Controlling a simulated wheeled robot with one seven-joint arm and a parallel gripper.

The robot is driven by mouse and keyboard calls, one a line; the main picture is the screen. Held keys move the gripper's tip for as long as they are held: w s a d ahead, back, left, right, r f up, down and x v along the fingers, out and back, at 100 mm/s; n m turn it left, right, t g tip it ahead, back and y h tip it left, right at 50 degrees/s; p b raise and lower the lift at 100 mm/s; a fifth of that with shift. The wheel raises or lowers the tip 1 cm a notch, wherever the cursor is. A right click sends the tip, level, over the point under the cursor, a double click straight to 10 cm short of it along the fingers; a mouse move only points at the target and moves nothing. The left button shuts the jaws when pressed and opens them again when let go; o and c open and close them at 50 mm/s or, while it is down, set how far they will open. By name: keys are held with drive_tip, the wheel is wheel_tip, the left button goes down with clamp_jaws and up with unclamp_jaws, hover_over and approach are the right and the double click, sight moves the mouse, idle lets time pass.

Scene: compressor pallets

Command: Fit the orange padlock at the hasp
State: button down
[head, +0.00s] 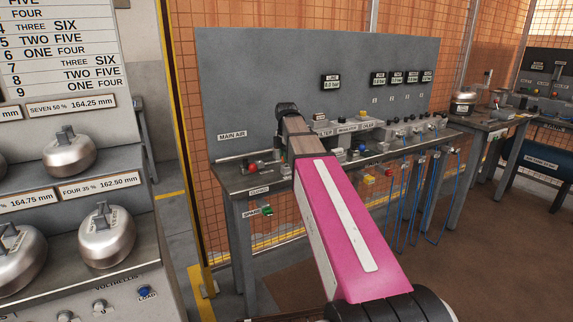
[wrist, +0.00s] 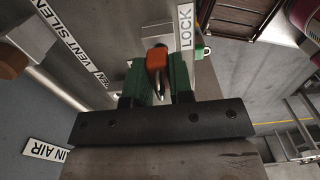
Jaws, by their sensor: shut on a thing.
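The orange padlock (wrist: 157,58) is between the green fingers of my gripper (wrist: 156,80) in the wrist view, with a bright metal part showing below its body. My gripper is shut on it. A white strip reading LOCK (wrist: 186,27) lies just right of the padlock, and a small green object (wrist: 201,50) is beside that strip. I cannot make out the hasp clearly; the padlock and fingers may cover it. In the head view my arm hides the gripper and the padlock.
A grey bench (head: 232,184) with a tall back panel (head: 260,75) carries valves, gauges and labels. Blue hoses (head: 405,200) hang from its front. A red knob (head: 252,168) is at its left end. A rack with metal weights (head: 106,236) stands at left. Floor is clear at right.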

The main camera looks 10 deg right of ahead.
drive_tip(key=shift+r, duration=2.1)
